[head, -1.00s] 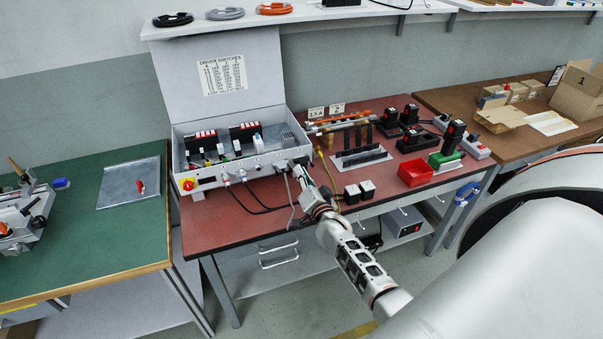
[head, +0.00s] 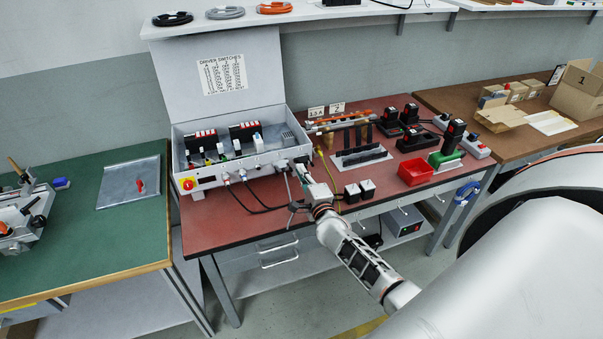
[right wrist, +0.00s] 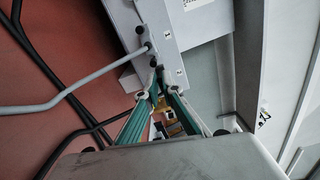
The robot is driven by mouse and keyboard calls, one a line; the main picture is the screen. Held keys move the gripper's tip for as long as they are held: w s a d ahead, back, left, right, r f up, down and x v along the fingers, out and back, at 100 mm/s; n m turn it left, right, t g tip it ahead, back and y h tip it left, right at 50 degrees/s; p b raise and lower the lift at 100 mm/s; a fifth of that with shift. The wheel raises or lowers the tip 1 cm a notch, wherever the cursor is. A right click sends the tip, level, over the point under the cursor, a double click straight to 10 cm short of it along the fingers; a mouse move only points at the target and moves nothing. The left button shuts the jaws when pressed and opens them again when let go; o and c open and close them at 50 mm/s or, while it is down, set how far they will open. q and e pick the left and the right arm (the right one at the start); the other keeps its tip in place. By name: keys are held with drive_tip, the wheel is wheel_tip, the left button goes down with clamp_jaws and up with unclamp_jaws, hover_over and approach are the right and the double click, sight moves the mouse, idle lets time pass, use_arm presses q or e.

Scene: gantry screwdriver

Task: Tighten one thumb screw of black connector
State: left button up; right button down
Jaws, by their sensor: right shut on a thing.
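My right gripper (head: 300,168) reaches to the right end of the front face of the grey control box (head: 262,160). In the right wrist view its fingertips (right wrist: 157,86) are close together around a small dark part, which looks like a thumb screw of the black connector, beside the box wall. The fingers hide most of it. The black connector (right wrist: 142,42) seems to be the dark piece on the box face, where a grey cable (right wrist: 75,108) ends; its outline is hard to make out. My left gripper is not in view.
Black cables (right wrist: 50,75) hang from the box front over the red bench top (head: 215,228). The front left of the bench is clear.

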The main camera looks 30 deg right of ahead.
drive_tip(key=m+b, duration=0.1)
drive_tip(key=m, duration=0.4)
drive_tip(key=shift+m, duration=0.4)
idle(0.4)
drive_tip(key=c, duration=2.2)
unclamp_jaws()
drive_tip(key=shift+s+a+f, duration=0.1)
drive_tip(key=shift+s+a, duration=0.05)
drive_tip(key=shift+s, duration=0.4)
drive_tip(key=v, duration=1)
drive_tip(key=shift+s, duration=0.4)
